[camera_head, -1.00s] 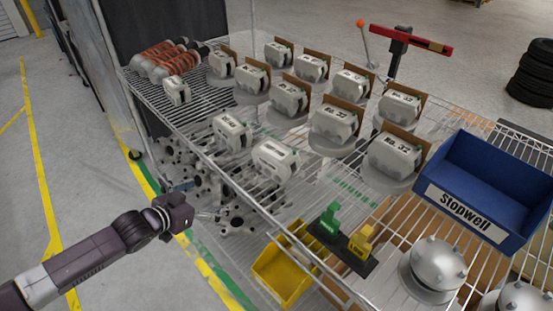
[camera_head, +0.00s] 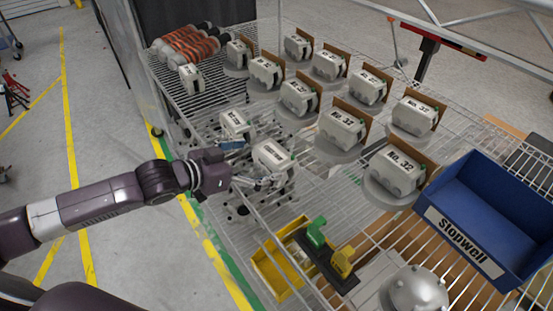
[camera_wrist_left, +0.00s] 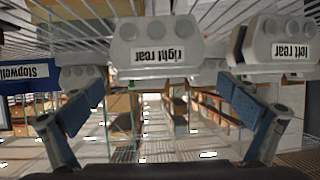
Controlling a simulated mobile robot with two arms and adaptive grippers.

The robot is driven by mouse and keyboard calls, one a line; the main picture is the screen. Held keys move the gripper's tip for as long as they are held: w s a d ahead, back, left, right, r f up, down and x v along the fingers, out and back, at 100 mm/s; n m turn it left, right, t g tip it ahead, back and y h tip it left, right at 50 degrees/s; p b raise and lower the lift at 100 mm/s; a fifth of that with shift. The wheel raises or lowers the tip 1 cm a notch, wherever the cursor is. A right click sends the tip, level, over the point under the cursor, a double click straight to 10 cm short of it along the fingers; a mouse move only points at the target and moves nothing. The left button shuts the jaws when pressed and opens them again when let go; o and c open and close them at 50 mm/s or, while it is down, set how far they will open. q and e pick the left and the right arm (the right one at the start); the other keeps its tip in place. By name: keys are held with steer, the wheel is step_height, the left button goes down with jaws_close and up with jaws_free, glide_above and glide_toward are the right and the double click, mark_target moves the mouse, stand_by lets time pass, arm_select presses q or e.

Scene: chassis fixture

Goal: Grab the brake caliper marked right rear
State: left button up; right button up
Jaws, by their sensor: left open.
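The grey brake caliper marked right rear (camera_wrist_left: 158,50) shows upside down in the left wrist view, just beyond and between my open fingers. In the head view it is the nearer front caliper (camera_head: 275,154) on the wire shelf; its label is too small to read there. The caliper marked left rear (camera_wrist_left: 284,45) stands beside it, at the right in the wrist view, and in the head view (camera_head: 236,122). My left gripper (camera_head: 248,165) is open and empty at the shelf's front edge, its blue-padded fingers (camera_wrist_left: 163,108) spread. Contact with the caliper cannot be told. My right gripper is out of view.
Several "No. 32" calipers (camera_head: 342,127) stand on round bases behind. A blue Stopwell bin (camera_head: 468,243) is at the right. A yellow bin (camera_head: 268,275) and green and yellow clips (camera_head: 316,233) are near the front. Orange-striped shock absorbers (camera_head: 187,44) lie far left.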

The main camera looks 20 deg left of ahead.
mark_target(272, 154)
arm_select(q)
steer(key=shift+w+d+p, duration=0.45)
steer(key=shift+w+p, duration=0.05)
steer(key=shift+w, duration=0.15)
steer(key=p+x, duration=0.1)
steer(key=x, duration=0.2)
steer(key=shift+w+d+f, duration=0.1)
steer(key=shift+d+f, duration=0.05)
steer(key=shift+d, duration=0.05)
steer(key=shift+w+d+f, duration=0.15)
steer(key=shift+w+f, duration=0.15)
arm_select(e)
steer(key=shift+w+a+r, duration=0.1)
steer(key=shift+w+r, duration=0.15)
steer(key=shift+r, duration=0.4)
steer(key=shift+w+r, duration=0.25)
steer(key=shift+r, duration=0.35)
arm_select(q)
steer(key=shift+s, duration=0.1)
steer(key=c, duration=1.8)
steer(key=shift+o, duration=0.2)
steer(key=shift+r, duration=0.35)
arm_select(e)
steer(key=shift+s+a, duration=0.15)
steer(key=shift+s, duration=0.25)
